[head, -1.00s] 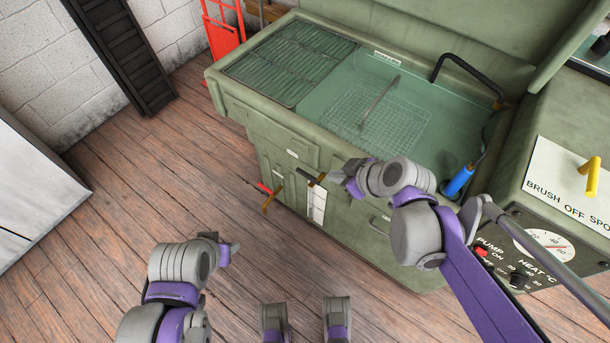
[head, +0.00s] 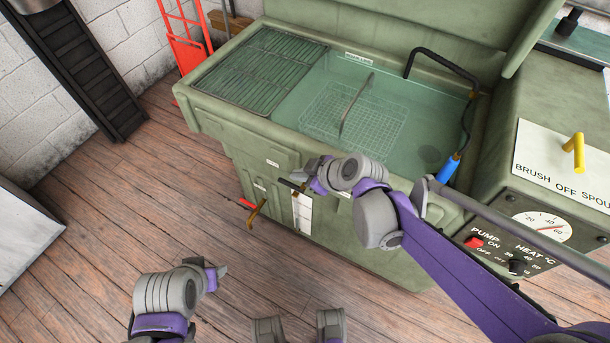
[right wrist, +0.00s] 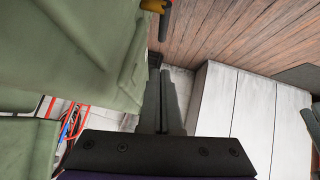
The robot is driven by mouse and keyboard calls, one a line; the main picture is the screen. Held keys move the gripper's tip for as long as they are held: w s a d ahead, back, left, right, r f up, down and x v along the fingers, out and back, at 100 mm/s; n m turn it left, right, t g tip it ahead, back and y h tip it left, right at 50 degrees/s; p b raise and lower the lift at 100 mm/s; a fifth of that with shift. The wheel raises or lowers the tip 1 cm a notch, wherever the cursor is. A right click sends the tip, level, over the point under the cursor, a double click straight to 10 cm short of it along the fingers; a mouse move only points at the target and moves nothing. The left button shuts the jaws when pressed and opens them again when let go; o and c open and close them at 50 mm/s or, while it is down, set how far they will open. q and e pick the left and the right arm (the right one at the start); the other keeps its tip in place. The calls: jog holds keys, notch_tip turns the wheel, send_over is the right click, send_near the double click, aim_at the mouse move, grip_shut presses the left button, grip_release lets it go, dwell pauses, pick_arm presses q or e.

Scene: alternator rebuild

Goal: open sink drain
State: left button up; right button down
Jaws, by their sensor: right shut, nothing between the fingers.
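The sink (head: 395,150) is a green wash tank with clear greenish liquid and a wire basket in it, in the head view.
A control panel (head: 515,235) with a red pump switch and heat dial is at the right. A blue-handled brush (head: 449,168) hangs at the sink's right edge. A red hand truck (head: 188,45) stands by the wall. The wooden floor (head: 120,200) left of the sink is clear.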

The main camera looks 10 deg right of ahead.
jog(key=b, duration=0.1)
send_over(285, 181)
jog(key=s+d, duration=0.1)
jog(key=s, duration=0.1)
notch_tip(285, 181, down, 4)
jog(key=f, duration=0.1)
jog(key=f+b, duration=0.1)
jog(key=shift+d+f, duration=0.25)
jog(key=shift+f, duration=0.05)
jog(key=shift+d+f, duration=0.1)
jog(key=shift+f, duration=0.4)
pick_arm(q)
notch_tip(285, 181, down, 3)
jog(key=shift+r, duration=0.1)
jog(key=shift+a, duration=0.2)
pick_arm(e)
jog(key=shift+w+g+h, duration=0.1)
jog(key=shift+g+h, duration=0.2)
pick_arm(q)
jog(key=shift+w+a+r, duration=0.1)
jog(key=shift+a+r, duration=0.1)
jog(key=shift+a, duration=0.4)
pick_arm(e)
jog(key=shift+f, duration=0.1)
